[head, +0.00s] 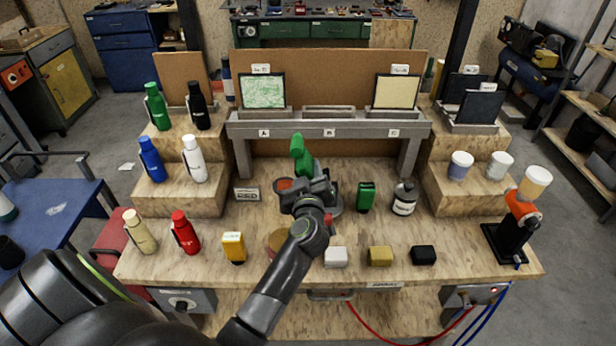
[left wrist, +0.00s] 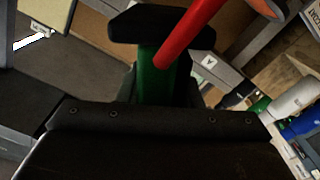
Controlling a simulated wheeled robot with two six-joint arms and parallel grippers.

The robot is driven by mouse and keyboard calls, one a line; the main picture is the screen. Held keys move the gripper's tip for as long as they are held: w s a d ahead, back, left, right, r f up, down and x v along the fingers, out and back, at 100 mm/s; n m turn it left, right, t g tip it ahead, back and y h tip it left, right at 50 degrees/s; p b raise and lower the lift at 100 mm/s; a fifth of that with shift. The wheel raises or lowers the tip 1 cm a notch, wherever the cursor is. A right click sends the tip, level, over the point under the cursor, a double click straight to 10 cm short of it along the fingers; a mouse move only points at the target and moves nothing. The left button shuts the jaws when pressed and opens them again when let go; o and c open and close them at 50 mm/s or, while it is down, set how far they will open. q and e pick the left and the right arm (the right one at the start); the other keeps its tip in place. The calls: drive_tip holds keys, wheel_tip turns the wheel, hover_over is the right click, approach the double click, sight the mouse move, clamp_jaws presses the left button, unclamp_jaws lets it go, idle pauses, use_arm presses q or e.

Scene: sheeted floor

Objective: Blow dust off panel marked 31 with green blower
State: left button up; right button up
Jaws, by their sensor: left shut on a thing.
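My left gripper (head: 312,192) is shut on the green blower (head: 298,150), which stands up above the middle of the bench. In the left wrist view the blower's green body (left wrist: 152,82) is between the dark fingers, with a red tube (left wrist: 188,32) crossing in front of it. A dark-framed panel with a mottled pale green face (head: 263,91) stands on the rack above mark A. A plain cream panel (head: 396,91) stands above mark C. Each has a small label on top, too small to read surely. My right gripper is out of view.
The grey rack (head: 330,124) has an empty middle place at B. Bottles stand on wooden steps (head: 178,198) at left; jars stand on the right steps (head: 470,190).

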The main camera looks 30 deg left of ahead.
use_arm(q)
drive_tip(key=b+x, duration=0.2)
drive_tip(key=x, duration=0.2)
drive_tip(key=s+a+p, duration=0.4)
drive_tip(key=s+a, duration=0.1)
drive_tip(key=a, duration=0.3)
drive_tip(key=s+a+p, duration=0.4)
drive_tip(key=s+a, duration=0.1)
drive_tip(key=a, duration=0.4)
drive_tip(key=shift+s, duration=0.3)
drive_tip(key=shift+o, duration=0.4)
